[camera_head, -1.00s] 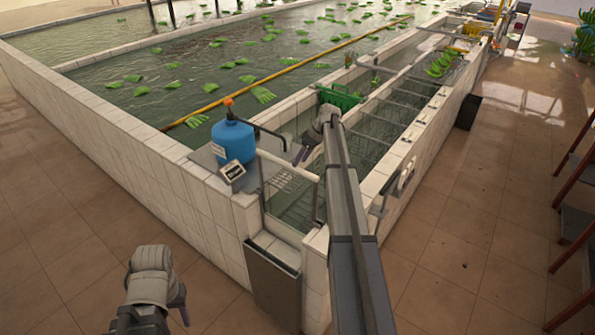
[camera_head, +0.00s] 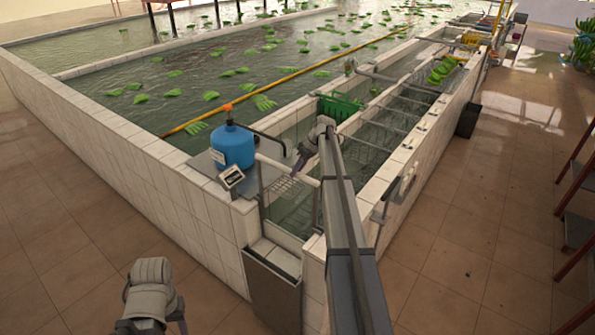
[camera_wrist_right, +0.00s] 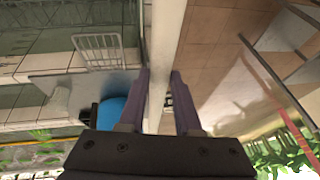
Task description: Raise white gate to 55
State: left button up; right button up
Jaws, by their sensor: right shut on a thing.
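The white gate's top bar (camera_head: 280,166) crosses the narrow channel at the tank's near corner. My right gripper (camera_head: 296,169) reaches down to this bar from above and is shut on it. In the right wrist view the white bar (camera_wrist_right: 165,40) runs between the purple fingers of the same gripper (camera_wrist_right: 160,75). How high the gate stands cannot be read. A small display (camera_head: 232,176) sits on the ledge; its text is too small to read. My left gripper (camera_head: 178,308) hangs low at the bottom left, outside the tank; its finger gap is not clear.
A blue canister (camera_head: 232,148) with an orange cap stands beside the gate. A wire rack (camera_wrist_right: 97,52) shows near the bar. A green crate (camera_head: 338,106) sits farther along the channel. Floor is clear to the left.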

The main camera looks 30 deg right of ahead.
grip_shut()
dwell(0.8)
